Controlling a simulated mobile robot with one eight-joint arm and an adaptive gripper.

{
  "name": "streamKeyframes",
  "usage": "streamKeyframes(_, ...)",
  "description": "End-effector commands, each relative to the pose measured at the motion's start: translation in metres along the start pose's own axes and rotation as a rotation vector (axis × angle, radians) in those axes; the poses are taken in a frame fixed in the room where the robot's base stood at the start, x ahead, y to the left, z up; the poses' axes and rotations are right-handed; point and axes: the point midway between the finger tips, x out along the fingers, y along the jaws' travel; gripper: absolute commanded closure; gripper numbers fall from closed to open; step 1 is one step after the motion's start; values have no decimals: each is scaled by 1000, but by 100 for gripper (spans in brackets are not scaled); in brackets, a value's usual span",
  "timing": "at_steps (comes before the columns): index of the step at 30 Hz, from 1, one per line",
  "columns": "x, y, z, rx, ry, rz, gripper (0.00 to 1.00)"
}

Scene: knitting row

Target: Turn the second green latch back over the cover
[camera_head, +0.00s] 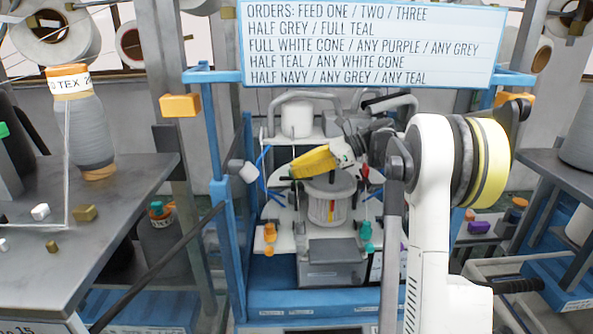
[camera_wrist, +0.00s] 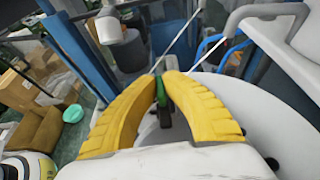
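My gripper (camera_head: 293,171) reaches over the top left of the knitting machine (camera_head: 330,250) in the head view. In the wrist view its two yellow fingers (camera_wrist: 161,80) come close together around a small green latch (camera_wrist: 161,92) on a dark stem. The fingers appear shut on it; the exact contact is hard to see. A white rounded surface, seemingly the cover (camera_wrist: 225,105), lies beside and below the right finger in the wrist view. The gripper hides the latch in the head view, so its angle against the cover is unclear.
Blue frame posts (camera_head: 232,215) stand left of the machine. Thin yarn or wire lines pass near the fingertips. Orange (camera_head: 270,233) and teal (camera_head: 365,230) pieces sit at the machine's front. A grey table (camera_head: 100,205) with a grey cone (camera_head: 85,130) is at left.

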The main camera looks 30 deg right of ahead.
Motion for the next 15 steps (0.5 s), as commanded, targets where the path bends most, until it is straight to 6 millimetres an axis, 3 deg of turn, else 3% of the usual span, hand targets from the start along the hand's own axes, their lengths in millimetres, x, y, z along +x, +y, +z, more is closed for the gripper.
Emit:
streamKeyframes(12,1,0,-1,-2,2,6,100)
streamKeyframes(13,1,0,-1,-2,2,6,83)
streamKeyframes(15,1,0,-1,-2,2,6,68)
